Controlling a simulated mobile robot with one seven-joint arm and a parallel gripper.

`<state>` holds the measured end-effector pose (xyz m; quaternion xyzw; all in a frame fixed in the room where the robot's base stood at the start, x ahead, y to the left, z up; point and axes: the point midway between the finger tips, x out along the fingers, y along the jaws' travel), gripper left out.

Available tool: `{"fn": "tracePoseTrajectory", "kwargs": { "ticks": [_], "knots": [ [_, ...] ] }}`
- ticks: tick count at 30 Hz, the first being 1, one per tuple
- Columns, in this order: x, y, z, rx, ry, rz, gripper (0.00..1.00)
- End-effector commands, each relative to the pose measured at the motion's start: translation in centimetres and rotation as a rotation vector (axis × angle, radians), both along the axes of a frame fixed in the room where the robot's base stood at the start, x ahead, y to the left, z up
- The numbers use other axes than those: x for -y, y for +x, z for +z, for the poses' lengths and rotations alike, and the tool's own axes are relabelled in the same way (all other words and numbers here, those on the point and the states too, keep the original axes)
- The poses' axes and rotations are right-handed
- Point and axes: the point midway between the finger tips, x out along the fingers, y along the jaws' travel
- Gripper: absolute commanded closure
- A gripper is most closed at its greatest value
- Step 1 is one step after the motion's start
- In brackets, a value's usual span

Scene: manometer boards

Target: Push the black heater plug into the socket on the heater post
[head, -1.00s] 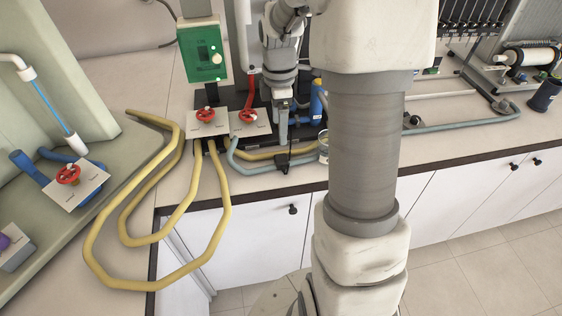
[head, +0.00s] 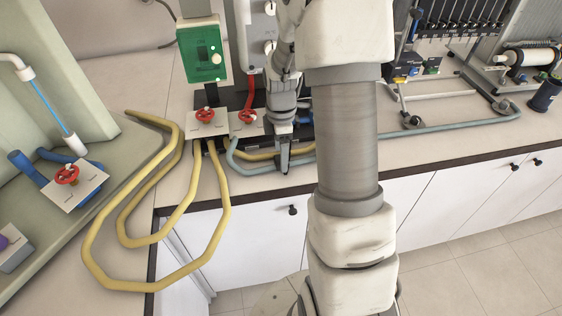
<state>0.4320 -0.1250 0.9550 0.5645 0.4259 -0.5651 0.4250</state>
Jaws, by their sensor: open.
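My gripper (head: 285,168) points down at the front edge of the bench, over the grey-blue hose (head: 256,169). It is open; its fingers show nearly edge-on, so the gap between them is hard to see. The black heater plug cannot be made out now; the place where a small black piece showed earlier is behind my gripper. A green box (head: 202,52) with a pale round part on its face stands on a post at the back left. I cannot tell whether this is the heater post, and no socket is clearly visible.
Two red valve wheels (head: 206,115) (head: 247,116) on white plates stand left of my gripper. Yellow hoses (head: 150,283) loop over the bench's left front edge. My arm hides part of the bench. A long blue-grey hose (head: 455,125) lies at the right.

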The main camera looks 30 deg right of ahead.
Motion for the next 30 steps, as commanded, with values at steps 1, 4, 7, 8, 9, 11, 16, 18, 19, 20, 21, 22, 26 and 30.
{"fn": "tracePoseTrajectory", "kwargs": {
  "ticks": [1,4,7,8,9,11,16,18,19,20,21,22,26,30],
  "knots": [
    [0.0,0.0,-0.8,-0.002,0.001,0.001,0.15],
    [0.0,0.0,-1.8,-0.001,0.0,0.001,0.15],
    [0.0,0.0,-2.2,0.001,0.0,0.001,0.15],
    [0.0,0.0,-2.2,0.001,0.0,0.0,0.15],
    [0.0,0.0,-2.2,0.002,-0.001,0.0,0.15],
    [0.0,0.0,-2.1,0.002,-0.001,0.0,0.15],
    [0.0,0.0,-2.1,0.002,-0.001,0.0,0.15],
    [0.0,0.0,-2.1,0.002,-0.001,0.0,0.26],
    [0.0,0.0,-2.1,0.002,-0.001,0.0,0.31],
    [0.0,0.0,-2.1,0.002,-0.001,0.0,0.37],
    [0.0,0.0,-2.1,0.002,-0.001,0.0,0.44],
    [0.0,0.0,-2.1,0.002,-0.001,0.0,0.49],
    [0.0,0.0,-2.1,0.002,-0.001,0.0,0.73],
    [0.0,0.0,-2.1,0.002,-0.001,0.0,0.98]
  ]
}}
